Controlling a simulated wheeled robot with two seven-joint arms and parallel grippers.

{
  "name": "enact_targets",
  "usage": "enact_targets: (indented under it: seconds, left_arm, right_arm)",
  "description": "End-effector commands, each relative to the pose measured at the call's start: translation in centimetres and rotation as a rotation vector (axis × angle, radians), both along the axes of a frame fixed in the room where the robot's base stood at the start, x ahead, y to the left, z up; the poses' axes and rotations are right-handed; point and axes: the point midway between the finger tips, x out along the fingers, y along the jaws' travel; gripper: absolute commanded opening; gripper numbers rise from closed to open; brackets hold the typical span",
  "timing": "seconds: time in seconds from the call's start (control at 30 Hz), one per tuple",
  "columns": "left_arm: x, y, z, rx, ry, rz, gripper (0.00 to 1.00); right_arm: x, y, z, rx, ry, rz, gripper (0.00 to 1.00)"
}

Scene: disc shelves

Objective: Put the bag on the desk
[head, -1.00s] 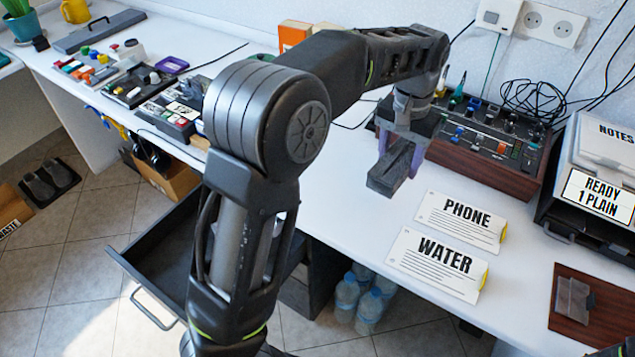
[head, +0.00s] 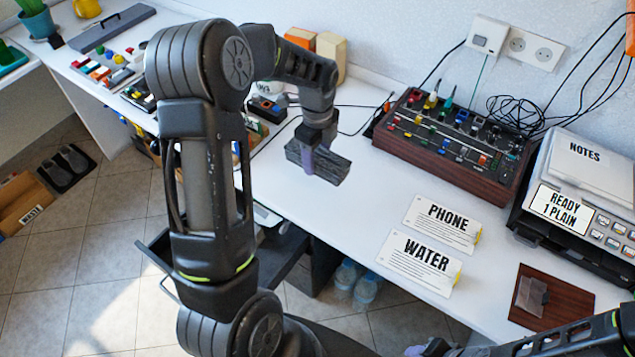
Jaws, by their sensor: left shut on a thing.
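My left gripper (head: 312,160) hangs above the white desk (head: 375,190), left of the mixer. Its purple fingers are shut on a dark grey, oblong thing (head: 330,166) with a ridged surface. It appears to be held clear of the desk top. This may be the bag, but its shape does not tell me for sure. My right gripper (head: 428,348) shows only partly at the bottom edge, low and right, and its fingers are not clear. A small translucent packet (head: 531,297) lies on a brown board at the right.
A mixer (head: 455,138) with cables behind it stands at the back. PHONE (head: 443,222) and WATER (head: 420,262) cards lie near the front edge. A machine (head: 580,190) stands right. An open drawer (head: 160,250) juts out below.

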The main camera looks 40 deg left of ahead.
Motion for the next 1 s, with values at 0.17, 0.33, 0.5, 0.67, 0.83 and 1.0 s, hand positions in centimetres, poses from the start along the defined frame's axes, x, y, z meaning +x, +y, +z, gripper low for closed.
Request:
enact_targets:
  seconds: [0.17,0.33,0.5,0.67,0.83,1.0]
  left_arm:
    - [0.1,0.0,-0.1,0.0,-0.001,0.001,0.06]
    - [0.0,0.0,-0.8,0.0,0.001,0.002,0.06]
    - [0.0,-0.1,-3.7,0.0,0.005,0.002,0.06]
    - [0.0,0.0,-5.9,0.0,0.002,0.003,0.06]
    - [0.1,0.0,-6.3,0.001,-0.001,0.003,0.06]
    - [0.1,0.0,-6.4,0.0,0.0,0.003,0.06]
  right_arm:
    - [0.0,0.0,-0.1,0.0,0.0,0.0,0.36]
    - [0.0,0.0,0.1,0.0,0.001,0.0,0.36]
    - [-0.1,0.0,0.6,-0.002,0.003,0.0,0.36]
    - [-0.1,0.0,0.9,-0.002,0.004,-0.001,0.36]
    - [-0.1,-0.1,0.8,-0.002,0.004,-0.001,0.36]
    - [-0.2,-0.1,0.9,-0.002,0.004,-0.001,0.36]
